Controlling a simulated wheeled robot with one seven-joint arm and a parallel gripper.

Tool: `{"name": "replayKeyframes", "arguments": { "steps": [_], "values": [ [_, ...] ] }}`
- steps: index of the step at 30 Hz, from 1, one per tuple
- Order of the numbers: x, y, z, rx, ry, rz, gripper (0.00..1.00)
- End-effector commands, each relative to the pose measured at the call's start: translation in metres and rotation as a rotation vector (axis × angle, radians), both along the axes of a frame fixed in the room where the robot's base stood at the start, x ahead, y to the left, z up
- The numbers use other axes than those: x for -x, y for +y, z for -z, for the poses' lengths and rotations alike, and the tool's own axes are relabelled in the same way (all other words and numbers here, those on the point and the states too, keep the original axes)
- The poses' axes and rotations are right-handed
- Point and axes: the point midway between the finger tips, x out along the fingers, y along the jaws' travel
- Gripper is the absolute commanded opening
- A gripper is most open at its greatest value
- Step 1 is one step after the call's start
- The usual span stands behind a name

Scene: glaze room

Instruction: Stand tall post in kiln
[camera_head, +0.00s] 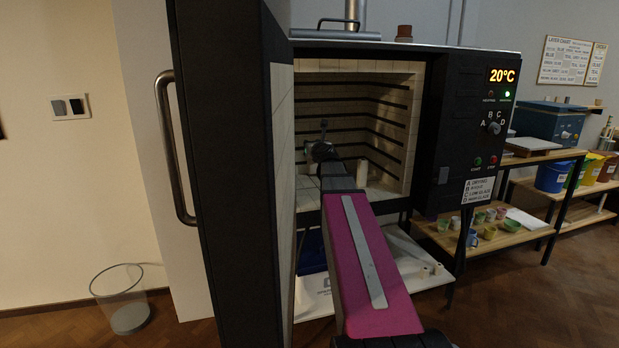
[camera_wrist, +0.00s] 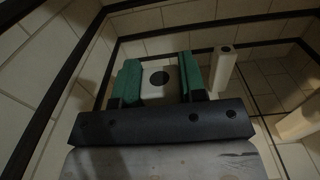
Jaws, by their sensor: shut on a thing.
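The kiln (camera_head: 434,130) stands open and my arm reaches into its chamber. My gripper (camera_wrist: 158,82) has green finger pads and is shut on a pale post (camera_wrist: 160,77) with a dark hole in its end. In the head view my gripper (camera_head: 322,150) is small and dark, and the held post cannot be made out there. A second pale post (camera_wrist: 222,68) stands upright to the right of the gripper, apart from it. A third pale post (camera_wrist: 302,120) shows at the right edge. One standing post (camera_head: 362,170) is visible in the head view. The held post's lower end is hidden.
The open kiln door (camera_head: 225,150) stands close on the left of my arm. Chamber walls with dark grooves surround the gripper. Small pale pieces (camera_head: 432,270) lie on a white surface below the kiln. A shelf with cups (camera_head: 490,232) and a bin (camera_head: 128,305) stand outside.

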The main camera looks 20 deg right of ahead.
Motion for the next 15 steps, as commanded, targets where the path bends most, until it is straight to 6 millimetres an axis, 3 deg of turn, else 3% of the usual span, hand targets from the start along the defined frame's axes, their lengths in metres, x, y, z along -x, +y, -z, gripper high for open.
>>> {"name": "replayKeyframes", "arguments": {
  "steps": [6,15],
  "values": [
    [0.0,0.0,0.036,-0.002,0.002,0.002,0.0],
    [0.0,0.0,0.055,-0.001,0.001,0.001,0.0]
  ]
}}
